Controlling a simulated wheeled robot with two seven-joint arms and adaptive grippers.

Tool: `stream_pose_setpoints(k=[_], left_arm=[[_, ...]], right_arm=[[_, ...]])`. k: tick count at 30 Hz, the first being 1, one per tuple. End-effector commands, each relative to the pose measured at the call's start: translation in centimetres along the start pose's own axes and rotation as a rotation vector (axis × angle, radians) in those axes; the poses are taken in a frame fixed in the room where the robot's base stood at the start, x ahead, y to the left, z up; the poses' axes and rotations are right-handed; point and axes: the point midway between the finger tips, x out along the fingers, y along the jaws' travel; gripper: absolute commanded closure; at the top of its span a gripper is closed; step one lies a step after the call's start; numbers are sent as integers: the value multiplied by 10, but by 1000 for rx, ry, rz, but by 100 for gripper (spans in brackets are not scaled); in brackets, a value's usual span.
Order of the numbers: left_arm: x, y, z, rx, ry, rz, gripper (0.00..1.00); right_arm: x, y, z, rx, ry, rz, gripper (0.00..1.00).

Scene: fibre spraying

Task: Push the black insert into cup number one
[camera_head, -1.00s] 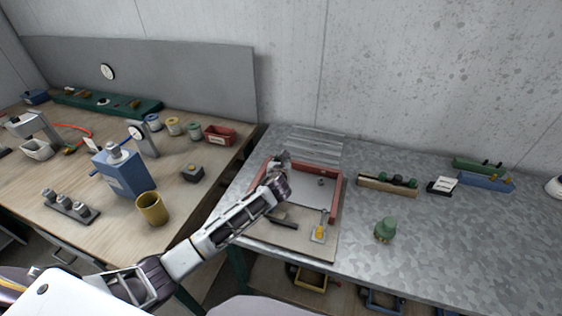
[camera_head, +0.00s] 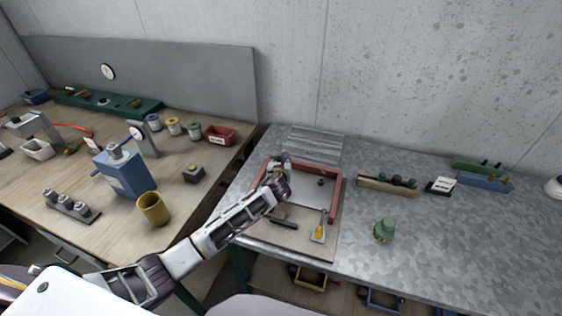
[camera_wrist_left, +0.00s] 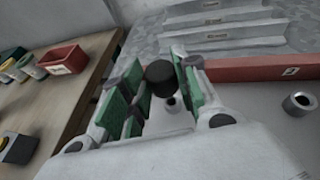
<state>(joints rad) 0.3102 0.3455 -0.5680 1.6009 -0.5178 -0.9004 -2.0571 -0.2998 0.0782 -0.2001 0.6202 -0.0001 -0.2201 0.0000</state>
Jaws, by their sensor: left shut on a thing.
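My left gripper (camera_head: 283,162) is over the far left part of the red-walled tray (camera_head: 337,187) on the metal table. In the left wrist view my left gripper (camera_wrist_left: 158,80), with green finger pads, is shut on the black insert (camera_wrist_left: 161,76), a dark rounded piece. A small metal cup (camera_wrist_left: 172,105) shows partly just below the insert; I cannot tell whether they touch. Another small open metal cup (camera_wrist_left: 298,102) stands apart to the right; it shows in the head view too (camera_head: 320,182). The number on the wall tag is too small to read. My right gripper is not in view.
A dark-handled tool (camera_head: 284,221) and a yellow-ended tool (camera_head: 318,231) lie in front of the tray. A green bulb-shaped object (camera_head: 384,230) stands to its right. The metal table's right front is clear.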

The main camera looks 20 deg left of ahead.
Motion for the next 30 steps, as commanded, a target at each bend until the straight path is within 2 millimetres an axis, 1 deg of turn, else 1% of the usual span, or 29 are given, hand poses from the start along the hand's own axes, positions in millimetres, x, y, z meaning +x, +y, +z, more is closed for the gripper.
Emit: stream_pose_setpoints(k=[3, 23, 30], left_arm=[[0, 0, 1, 1, -1, 0, 93], [0, 0, 0, 1, 0, 0, 93], [0, 0, 1, 1, 0, 0, 93]], right_arm=[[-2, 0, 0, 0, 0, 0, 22], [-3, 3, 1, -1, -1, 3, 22], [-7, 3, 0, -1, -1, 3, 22]])
